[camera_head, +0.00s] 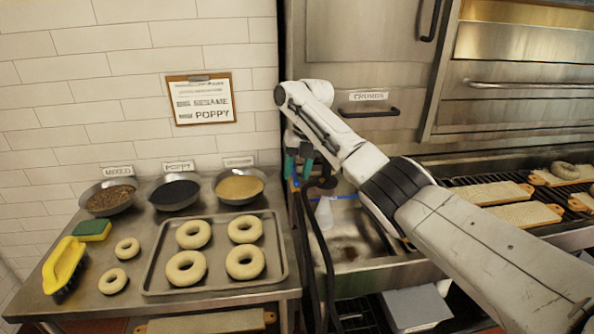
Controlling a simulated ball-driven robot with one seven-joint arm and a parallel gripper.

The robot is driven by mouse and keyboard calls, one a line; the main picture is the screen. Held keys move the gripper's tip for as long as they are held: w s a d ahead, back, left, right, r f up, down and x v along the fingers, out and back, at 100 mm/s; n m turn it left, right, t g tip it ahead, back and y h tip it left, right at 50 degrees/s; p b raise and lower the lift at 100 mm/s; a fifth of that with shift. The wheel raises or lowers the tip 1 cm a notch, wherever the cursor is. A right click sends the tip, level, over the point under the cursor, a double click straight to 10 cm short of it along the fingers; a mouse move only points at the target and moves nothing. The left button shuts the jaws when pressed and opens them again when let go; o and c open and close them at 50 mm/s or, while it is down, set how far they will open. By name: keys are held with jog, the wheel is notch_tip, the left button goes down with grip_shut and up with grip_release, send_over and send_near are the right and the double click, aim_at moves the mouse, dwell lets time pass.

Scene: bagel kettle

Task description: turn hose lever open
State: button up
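My gripper (298,172) points down above the left end of the sink, its two teal fingertips visibly apart. Dark hoses (325,265) rise beside the sink's left edge to dark fittings (322,184) just below and right of the fingers. A small blue part (296,178) shows between and just below the fingertips; it may be the hose lever, but it is too small to be sure. I cannot tell whether the fingers touch it. My wrist and forearm cover part of the area behind.
The metal sink (350,245) holds a pale bottle (324,213). At left, a steel table carries a tray (215,292) of bagels, bowls of toppings (240,187), a yellow brush (64,265) and a sponge (92,230). At right, bagel boards (525,214) lie on a rack.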

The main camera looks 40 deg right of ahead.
notch_tip(320, 180, up, 10)
jog(key=s+d+b, duration=0.1)
jog(key=shift+d+r, duration=0.25)
jog(key=shift+d, duration=0.15)
jog(key=shift+s, duration=0.15)
dwell(0.6)
